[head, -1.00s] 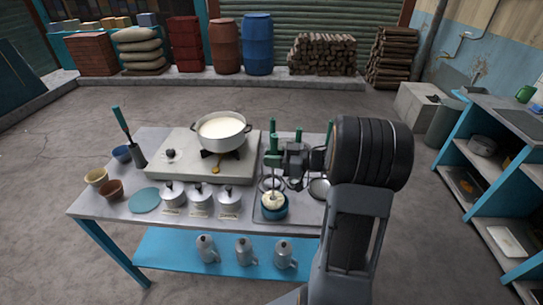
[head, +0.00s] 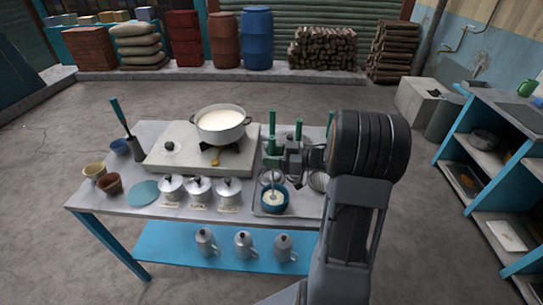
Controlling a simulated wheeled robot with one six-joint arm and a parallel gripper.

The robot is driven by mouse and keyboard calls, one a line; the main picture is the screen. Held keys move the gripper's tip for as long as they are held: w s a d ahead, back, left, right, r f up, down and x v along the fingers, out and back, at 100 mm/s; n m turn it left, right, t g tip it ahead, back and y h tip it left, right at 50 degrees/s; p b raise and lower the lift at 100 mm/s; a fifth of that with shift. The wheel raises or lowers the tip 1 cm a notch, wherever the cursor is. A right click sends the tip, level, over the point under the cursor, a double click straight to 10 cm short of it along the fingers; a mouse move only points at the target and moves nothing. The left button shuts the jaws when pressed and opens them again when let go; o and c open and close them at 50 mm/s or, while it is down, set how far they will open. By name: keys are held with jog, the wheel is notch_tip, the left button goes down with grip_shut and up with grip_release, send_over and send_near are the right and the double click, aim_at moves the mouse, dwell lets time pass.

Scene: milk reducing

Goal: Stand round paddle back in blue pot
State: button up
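The blue pot (head: 286,205) stands at the front of the grey tray, with pale cream-coloured contents showing inside its rim. The round paddle (head: 272,148) has a green handle and a thin pale shaft. It is upright above the pot, and its shaft runs down into the pot opening. Its lower end is too small to tell from the pale contents. My gripper (head: 275,160) comes in from the right and appears shut around the lower green handle. Its fingertips are small and partly hidden.
Other green-handled tools (head: 298,130) stand behind my gripper. A white pot of milk (head: 221,134) sits on the stove slab to the left. Several lidded silver pots (head: 199,189) stand left of the tray (head: 259,209). A dark holder with a green-handled tool (head: 136,148) stands at far left.

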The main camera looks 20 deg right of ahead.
jog(key=shift+o, duration=0.4)
jog(key=shift+d, duration=0.1)
jog(key=shift+s+d, duration=0.25)
jog(key=shift+d, duration=0.05)
jog(key=b+v, duration=0.1)
jog(key=v, duration=1.2)
jog(key=p+v, duration=0.1)
jog(key=v, duration=0.8)
jog(key=shift+p, duration=0.3)
